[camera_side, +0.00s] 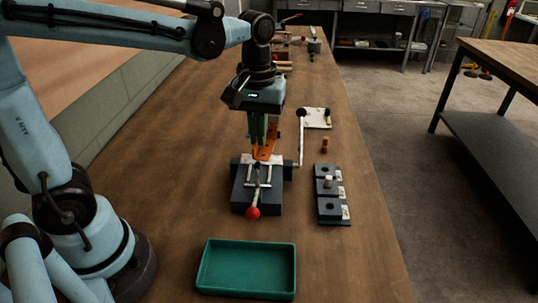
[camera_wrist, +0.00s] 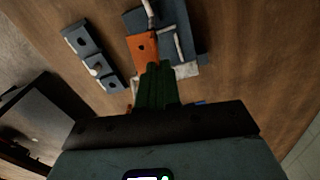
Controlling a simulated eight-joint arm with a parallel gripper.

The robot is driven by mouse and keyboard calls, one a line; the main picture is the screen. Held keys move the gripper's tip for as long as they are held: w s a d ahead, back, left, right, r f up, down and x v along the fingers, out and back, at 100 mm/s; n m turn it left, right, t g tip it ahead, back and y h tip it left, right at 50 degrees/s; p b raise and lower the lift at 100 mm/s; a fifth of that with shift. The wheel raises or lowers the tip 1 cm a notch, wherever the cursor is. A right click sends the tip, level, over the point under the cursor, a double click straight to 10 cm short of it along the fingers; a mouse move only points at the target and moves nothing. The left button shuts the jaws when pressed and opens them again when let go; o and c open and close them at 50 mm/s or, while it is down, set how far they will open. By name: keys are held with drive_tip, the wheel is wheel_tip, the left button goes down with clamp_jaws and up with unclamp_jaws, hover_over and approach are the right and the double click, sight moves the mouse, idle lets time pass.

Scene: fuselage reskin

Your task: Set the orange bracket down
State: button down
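The orange bracket (camera_side: 265,150) hangs tilted below my gripper (camera_side: 263,140), just over the dark clamp fixture (camera_side: 241,194). The bracket also shows in the wrist view (camera_wrist: 143,46), with a dark hole in its plate. My gripper's green fingers (camera_wrist: 157,78) are close together with the bracket's upper part between them. The fixture has a metal clamp lever with a red ball (camera_side: 253,212) toward the front. Whether the bracket's lower edge touches the fixture is hard to tell.
A dark three-part block (camera_side: 328,210) with labels and a pale peg stands to the right. An orange-brown peg (camera_side: 325,145) and a white plate (camera_side: 318,124) stand behind it. A black-knobbed upright lever (camera_side: 301,114) is close to my gripper. An empty green tray (camera_side: 246,270) lies in front.

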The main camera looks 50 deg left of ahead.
drive_tip(key=s+d+m, duration=0.7)
drive_tip(key=s+d, duration=0.2)
drive_tip(key=d, duration=0.3)
drive_tip(key=s+d+f+m, duration=0.1)
drive_tip(key=s+d+m, duration=0.2)
drive_tip(key=s+m, duration=0.3)
drive_tip(key=s+d+f+m, duration=0.2)
drive_tip(key=s+d+m, duration=0.1)
drive_tip(key=s, duration=0.5)
hover_over(252, 264)
wheel_tip(252, 264, down, 6)
drive_tip(key=shift+s+f, duration=0.1)
drive_tip(key=shift+f, duration=2.05)
drive_tip(key=shift+f, duration=0.2)
drive_tip(key=c, duration=1.3)
unclamp_jaws()
drive_tip(key=shift+c, duration=0.2)
drive_tip(key=shift+r, duration=0.1)
